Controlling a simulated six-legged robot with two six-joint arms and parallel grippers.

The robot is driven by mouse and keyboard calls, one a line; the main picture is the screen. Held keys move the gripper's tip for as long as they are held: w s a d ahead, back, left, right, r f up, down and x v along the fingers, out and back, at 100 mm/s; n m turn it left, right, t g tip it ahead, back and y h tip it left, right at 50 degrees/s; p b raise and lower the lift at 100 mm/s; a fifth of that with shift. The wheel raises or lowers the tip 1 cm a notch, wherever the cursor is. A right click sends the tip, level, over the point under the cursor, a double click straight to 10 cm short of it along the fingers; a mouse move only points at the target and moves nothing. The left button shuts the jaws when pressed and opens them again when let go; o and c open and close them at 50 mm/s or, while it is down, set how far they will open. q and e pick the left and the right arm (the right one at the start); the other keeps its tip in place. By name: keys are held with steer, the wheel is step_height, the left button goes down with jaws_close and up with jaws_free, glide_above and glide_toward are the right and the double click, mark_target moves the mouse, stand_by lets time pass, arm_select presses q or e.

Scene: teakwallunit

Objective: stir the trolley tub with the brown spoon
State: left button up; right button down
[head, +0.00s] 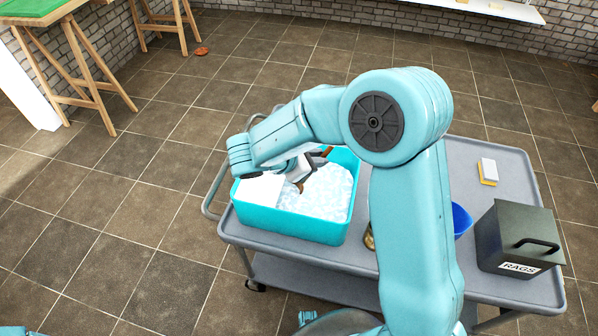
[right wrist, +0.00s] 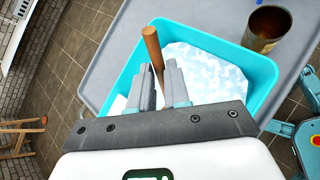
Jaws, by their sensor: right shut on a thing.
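The trolley tub (head: 285,226) is a turquoise box on the left end of the grey trolley, holding pale, foamy suds (head: 325,195). It also shows in the right wrist view (right wrist: 262,70). My right gripper (head: 308,170) is over the tub and shut on the brown spoon (head: 326,152). In the right wrist view the spoon's round handle (right wrist: 152,45) sticks up between the fingers (right wrist: 160,85). The spoon's lower end is mostly hidden, and I cannot tell how deep it sits in the suds. My left gripper is not in view.
The grey trolley (head: 490,150) also bears a dark rags box (head: 505,240), a blue container (head: 461,219), a yellow-and-white sponge (head: 488,172) and a brownish can (right wrist: 267,28). My right arm hides the trolley's middle. Tiled floor to the left is largely clear.

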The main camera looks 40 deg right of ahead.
steer(key=shift+w+a, duration=0.45)
steer(key=shift+a, duration=0.05)
step_height(320, 180, up, 8)
steer(key=s+d+p, duration=0.2)
steer(key=p, duration=0.4)
steer(key=shift+s+d+r, duration=0.15)
steer(key=shift+s+r, duration=0.1)
steer(key=shift+s, duration=0.1)
stand_by(0.4)
step_height(320, 180, up, 5)
steer(key=p, duration=0.4)
stand_by(0.5)
